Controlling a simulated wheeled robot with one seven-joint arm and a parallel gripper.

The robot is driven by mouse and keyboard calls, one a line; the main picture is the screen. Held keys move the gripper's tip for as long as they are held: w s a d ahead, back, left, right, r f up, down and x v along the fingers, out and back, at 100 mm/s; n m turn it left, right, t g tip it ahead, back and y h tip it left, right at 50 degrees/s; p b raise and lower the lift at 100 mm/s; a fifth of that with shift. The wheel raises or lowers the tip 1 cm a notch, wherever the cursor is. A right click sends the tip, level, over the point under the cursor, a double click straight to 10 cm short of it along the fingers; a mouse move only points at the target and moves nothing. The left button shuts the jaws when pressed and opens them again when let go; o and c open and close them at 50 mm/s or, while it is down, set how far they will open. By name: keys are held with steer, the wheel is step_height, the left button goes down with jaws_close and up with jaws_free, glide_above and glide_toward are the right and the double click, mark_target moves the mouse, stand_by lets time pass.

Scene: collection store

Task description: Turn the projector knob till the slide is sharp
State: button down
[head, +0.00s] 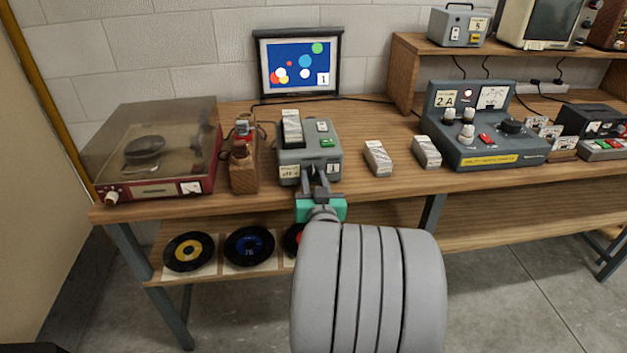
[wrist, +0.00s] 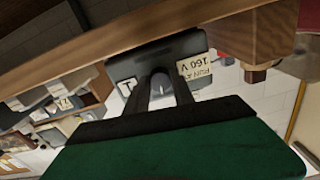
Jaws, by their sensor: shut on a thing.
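The grey projector (head: 330,150) stands near the table's front edge, with a slide box (head: 291,128) on top and a green button. My gripper (head: 315,180) is at its front face, fingers shut on the knob, which the fingers hide in the head view. In the wrist view, the picture is upside down; the dark knob (wrist: 161,82) sits between the fingertips of my gripper (wrist: 165,92), against the projector front (wrist: 155,54). The screen (head: 297,64) behind shows coloured dots on blue and a "1" tag; their edges look crisp at this size.
A record player (head: 150,150) and a wooden device (head: 244,168) stand left of the projector. Two white boxes (head: 378,158) (head: 427,151) and a grey control console (head: 480,135) stand to the right. Records (head: 189,251) lie on the lower shelf.

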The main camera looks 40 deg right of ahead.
steer(key=m, duration=0.3)
steer(key=c, duration=1.1)
jaws_free()
steer(key=shift+s, duration=0.1)
steer(key=b+v, duration=0.1)
steer(key=v, duration=0.6)
steer(key=shift+s+a+b, duration=0.25)
steer(key=shift+b, duration=0.05)
